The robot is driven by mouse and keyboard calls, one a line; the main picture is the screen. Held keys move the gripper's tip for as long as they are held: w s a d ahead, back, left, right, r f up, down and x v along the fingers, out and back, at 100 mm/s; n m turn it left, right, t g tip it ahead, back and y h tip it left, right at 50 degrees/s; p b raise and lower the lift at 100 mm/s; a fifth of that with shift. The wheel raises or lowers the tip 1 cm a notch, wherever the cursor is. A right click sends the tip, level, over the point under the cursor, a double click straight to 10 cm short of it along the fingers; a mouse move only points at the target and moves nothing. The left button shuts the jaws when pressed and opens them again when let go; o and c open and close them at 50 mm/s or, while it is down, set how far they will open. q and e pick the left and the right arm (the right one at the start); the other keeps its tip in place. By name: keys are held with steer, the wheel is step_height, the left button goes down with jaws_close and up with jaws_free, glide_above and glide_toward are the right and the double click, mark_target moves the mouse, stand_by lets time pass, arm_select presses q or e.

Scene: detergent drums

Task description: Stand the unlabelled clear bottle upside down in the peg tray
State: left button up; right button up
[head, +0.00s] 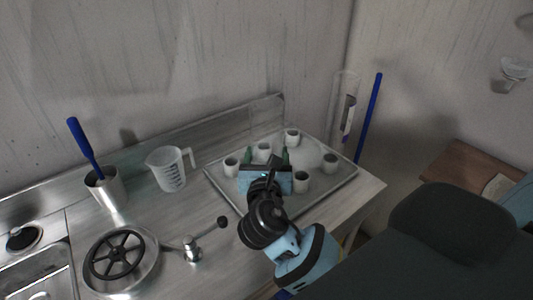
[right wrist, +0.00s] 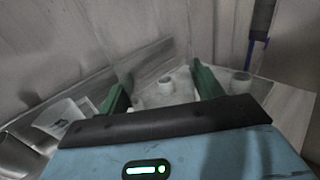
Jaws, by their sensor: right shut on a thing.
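The peg tray (head: 219,183) lies on the counter against the back ledge, with several short pale pegs (head: 302,182) standing in it. My right gripper (head: 266,155) is over the tray's middle, its two green fingers apart and pointing toward the back. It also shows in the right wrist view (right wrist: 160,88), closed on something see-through. The clear bottle (right wrist: 182,82) is only a faint hazy shape between the fingers there; its outline and which end is up cannot be made out. My left gripper is not in view.
A measuring jug (head: 170,170) and a metal cup (head: 105,190) with a blue-handled tool stand left of the tray. A round dish with a black handwheel (head: 115,255) and a black-knobbed lever (head: 192,250) are in front. A clear tube (head: 346,105) stands behind the tray's right side.

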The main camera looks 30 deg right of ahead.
steer(key=shift+f, duration=0.1)
steer(key=o, duration=1.1)
steer(key=shift+c, duration=0.2)
steer(key=v, duration=0.7)
steer(key=shift+s+a, duration=0.25)
steer(key=shift+s, duration=0.1)
